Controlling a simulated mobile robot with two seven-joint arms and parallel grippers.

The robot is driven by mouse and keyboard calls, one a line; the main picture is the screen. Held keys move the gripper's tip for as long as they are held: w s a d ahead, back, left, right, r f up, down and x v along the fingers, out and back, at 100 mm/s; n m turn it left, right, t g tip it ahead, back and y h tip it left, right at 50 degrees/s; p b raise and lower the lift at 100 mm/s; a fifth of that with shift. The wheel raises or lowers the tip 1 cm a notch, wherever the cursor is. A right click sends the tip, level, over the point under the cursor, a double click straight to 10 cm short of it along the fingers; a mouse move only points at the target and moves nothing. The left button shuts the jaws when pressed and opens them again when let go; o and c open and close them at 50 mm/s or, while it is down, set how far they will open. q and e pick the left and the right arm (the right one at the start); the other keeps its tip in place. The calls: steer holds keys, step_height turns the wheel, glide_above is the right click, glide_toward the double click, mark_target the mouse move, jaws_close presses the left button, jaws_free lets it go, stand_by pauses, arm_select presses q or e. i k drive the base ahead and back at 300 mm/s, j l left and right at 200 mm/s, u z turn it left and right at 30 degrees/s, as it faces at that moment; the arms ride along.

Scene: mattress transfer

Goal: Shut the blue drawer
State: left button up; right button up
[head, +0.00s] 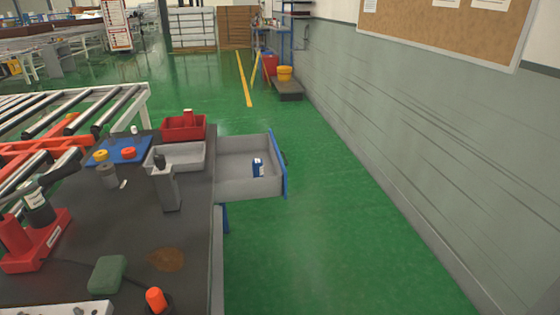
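The blue drawer is pulled out from the right side of the dark workbench. Its grey tray (233,186) sticks out over the green floor, and its blue front panel (279,166) faces right. A dark handle (285,159) shows on the outer side of the front. A small blue and white item (258,168) stands inside the drawer near the front panel. Neither of my grippers shows in the head view.
The workbench (190,236) carries a red bin (183,127), a grey bin (184,155), a red holder with bottles (37,243) and a green block (107,275). Open green floor (340,220) lies between drawer and right wall (425,130). A roller conveyor (70,110) stands left.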

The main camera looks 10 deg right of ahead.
mark_target(240, 163)
steer(key=l+u, duration=0.15)
steer(key=l, duration=0.7)
steer(key=l+u, duration=0.2)
steer(key=l, duration=0.65)
steer(key=k+l+u, duration=0.15)
steer(key=l, duration=0.7)
steer(key=i+l, duration=0.1)
steer(key=i, duration=0.45)
steer(key=i+l, duration=0.1)
steer(key=i, duration=0.4)
steer(key=i+l+u, duration=0.1)
steer(key=i, duration=0.45)
steer(key=i+l, duration=0.2)
steer(key=i, duration=0.35)
